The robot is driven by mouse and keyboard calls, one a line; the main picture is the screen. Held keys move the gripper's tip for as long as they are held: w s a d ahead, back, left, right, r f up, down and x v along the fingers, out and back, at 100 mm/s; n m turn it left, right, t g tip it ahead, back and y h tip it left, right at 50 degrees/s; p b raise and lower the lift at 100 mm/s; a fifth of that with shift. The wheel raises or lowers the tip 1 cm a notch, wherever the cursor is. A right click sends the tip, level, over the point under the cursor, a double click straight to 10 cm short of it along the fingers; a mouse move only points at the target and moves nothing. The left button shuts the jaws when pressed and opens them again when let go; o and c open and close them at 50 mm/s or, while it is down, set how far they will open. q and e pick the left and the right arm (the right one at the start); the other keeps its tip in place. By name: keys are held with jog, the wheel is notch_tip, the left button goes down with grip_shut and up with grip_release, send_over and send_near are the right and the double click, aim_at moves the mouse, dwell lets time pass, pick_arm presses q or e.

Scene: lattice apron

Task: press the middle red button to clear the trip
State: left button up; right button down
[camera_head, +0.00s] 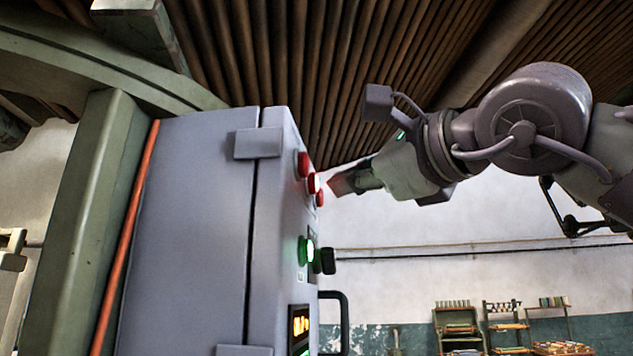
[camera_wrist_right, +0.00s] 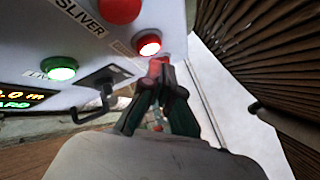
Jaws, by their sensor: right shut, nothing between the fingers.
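Three red buttons sit in a row on the narrow face of a grey cabinet. The middle red button (camera_head: 313,183) is lit; it also shows lit in the wrist view (camera_wrist_right: 149,45). One red button (camera_head: 304,164) is on one side of it and another (camera_head: 320,198) on the other. My right gripper (camera_head: 333,184) is shut and empty, its tips just off the button face in the head view, with a small gap to the middle button. In the wrist view its fingertips (camera_wrist_right: 158,72) overlap the third red button, partly hiding it. My left gripper is out of view.
The grey cabinet (camera_head: 190,230) also carries a lit green button (camera_head: 306,251), a dark knob (camera_head: 325,261), an amber display (camera_head: 300,322) and a black handle (camera_head: 335,318). Shelving racks (camera_head: 458,325) stand far back. Open air lies right of the cabinet.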

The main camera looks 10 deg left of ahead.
jog(key=shift+a, duration=0.2)
dwell(0.5)
jog(key=shift+a, duration=0.3)
jog(key=shift+a, duration=0.5)
dwell(0.7)
jog(key=shift+d, duration=0.1)
jog(key=shift+d+b, duration=0.3)
jog(key=shift+d, duration=0.5)
jog(key=shift+d, duration=0.1)
jog(key=d, duration=0.5)
